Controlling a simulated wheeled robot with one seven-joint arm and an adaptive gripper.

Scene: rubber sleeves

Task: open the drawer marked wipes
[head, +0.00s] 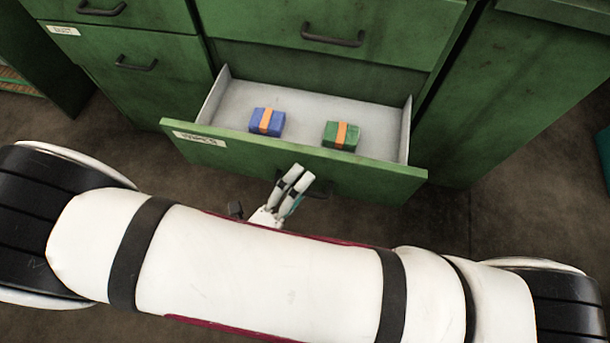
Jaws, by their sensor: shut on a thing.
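A green drawer (382,179) in the lower part of the middle cabinet stands pulled out. A white label (198,138) is on the left of its front, but its writing is too small to read. Inside lie a blue block with an orange band (258,121) and a green block with an orange band (334,134), apart from each other. My gripper (296,178) is at the middle of the drawer front, shut on the drawer's dark handle (318,195), which is mostly hidden behind the fingers and the front's edge.
A closed drawer with a dark handle (333,41) is above the open one. To the left are more closed green drawers, one with a white label (63,30). A green cabinet side (520,90) stands at the right. Bare dark floor (480,215) shows at right.

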